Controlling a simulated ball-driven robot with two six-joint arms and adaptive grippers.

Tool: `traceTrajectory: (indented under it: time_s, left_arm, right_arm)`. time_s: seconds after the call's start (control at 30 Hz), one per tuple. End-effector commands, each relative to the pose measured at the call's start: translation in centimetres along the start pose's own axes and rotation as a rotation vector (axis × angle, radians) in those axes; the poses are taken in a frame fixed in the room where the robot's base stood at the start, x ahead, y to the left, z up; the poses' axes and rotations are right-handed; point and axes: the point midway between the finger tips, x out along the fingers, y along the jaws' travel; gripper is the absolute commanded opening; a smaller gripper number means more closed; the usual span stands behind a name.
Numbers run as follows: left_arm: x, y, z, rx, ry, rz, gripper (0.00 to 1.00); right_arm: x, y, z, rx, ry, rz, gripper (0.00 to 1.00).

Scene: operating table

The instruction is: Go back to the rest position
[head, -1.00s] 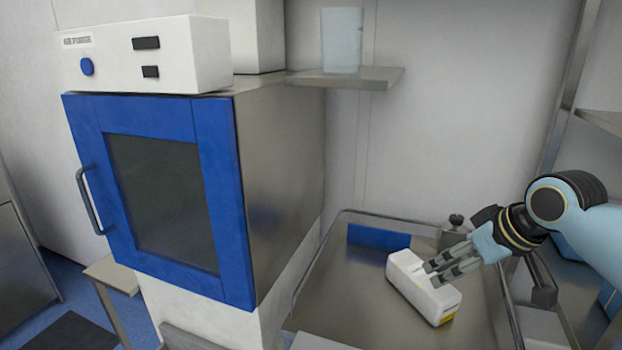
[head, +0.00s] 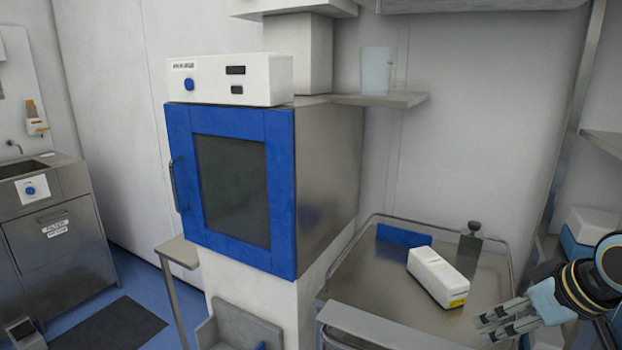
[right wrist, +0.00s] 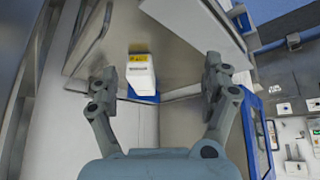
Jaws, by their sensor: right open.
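My right gripper (head: 500,325) is at the lower right of the head view, in front of the metal table's right part. In the right wrist view its two fingers (right wrist: 162,92) stand wide apart with nothing between them. A white box (head: 438,277) with a yellow label lies on the metal table (head: 375,285), clear of the gripper. The box also shows beyond the fingers in the right wrist view (right wrist: 140,76). My left gripper is not in view.
A blue-doored cabinet (head: 286,190) stands left of the table, its door shut. A shelf (head: 400,100) with a clear beaker (head: 376,72) is above. A blue panel (head: 403,236) and a dark-capped bottle (head: 471,240) are at the table's back. A sink unit (head: 60,235) stands far left.

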Motion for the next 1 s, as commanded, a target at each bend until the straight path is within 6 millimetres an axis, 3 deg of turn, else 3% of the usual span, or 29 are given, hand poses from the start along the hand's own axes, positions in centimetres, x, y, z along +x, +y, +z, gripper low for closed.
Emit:
traceTrajectory:
  time_s: [0.3,0.47,0.7,1.0]
  left_arm:
    - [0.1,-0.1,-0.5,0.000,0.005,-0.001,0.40]
    - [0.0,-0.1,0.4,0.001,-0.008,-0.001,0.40]
    - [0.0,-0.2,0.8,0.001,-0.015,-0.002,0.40]
    - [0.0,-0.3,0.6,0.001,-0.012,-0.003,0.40]
  right_arm:
    - [-1.2,-4.3,5.1,-0.007,-0.064,0.012,0.82]
    - [-2.8,-6.8,8.4,0.002,-0.105,0.032,0.82]
    - [-6.4,-9.7,13.2,0.041,-0.169,0.078,0.82]
    - [-11.8,-11.7,18.0,0.119,-0.243,0.152,0.82]
